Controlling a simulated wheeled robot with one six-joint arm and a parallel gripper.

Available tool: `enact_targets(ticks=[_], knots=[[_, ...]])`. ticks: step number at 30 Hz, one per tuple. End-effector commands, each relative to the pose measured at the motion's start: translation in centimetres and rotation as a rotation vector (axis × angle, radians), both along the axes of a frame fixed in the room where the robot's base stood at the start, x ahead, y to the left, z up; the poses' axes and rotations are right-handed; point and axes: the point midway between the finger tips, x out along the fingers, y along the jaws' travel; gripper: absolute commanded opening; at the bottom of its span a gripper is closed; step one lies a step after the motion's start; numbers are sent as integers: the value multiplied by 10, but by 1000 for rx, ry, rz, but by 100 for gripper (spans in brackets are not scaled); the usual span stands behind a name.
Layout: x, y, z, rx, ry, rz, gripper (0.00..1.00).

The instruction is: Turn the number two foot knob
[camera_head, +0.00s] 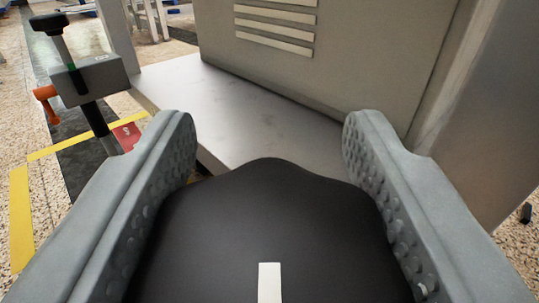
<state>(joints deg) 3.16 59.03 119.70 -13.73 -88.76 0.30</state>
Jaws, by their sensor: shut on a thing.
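A large black lobed knob (270,225) with a white stripe fills the lower middle of the view. My gripper (270,145) is shut on it, with one grey, dimpled finger along its left side and one along its right. The stripe points up the picture, toward the far edge of the knob. No number shows on this knob. Its lower part is cut off by the frame, and what lies beneath it is hidden.
A grey cabinet (340,75) with pale slats stands behind a flat grey plate (225,105) just beyond the knob. At left is a post with a grey block (95,78), black top knob (48,24) and orange handle (45,95). Yellow tape (20,215) marks the speckled floor.

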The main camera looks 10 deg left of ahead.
Motion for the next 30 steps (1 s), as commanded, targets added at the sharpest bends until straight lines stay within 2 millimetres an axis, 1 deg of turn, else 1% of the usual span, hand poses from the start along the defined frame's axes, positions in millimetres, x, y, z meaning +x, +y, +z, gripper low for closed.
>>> enact_targets(ticks=[5,18,24,30], knots=[[0,0,0,0,1,-78,26],[0,-5,0,0,0,-365,26],[0,-7,0,0,0,-452,26],[-1,-8,0,0,0,-493,26]])
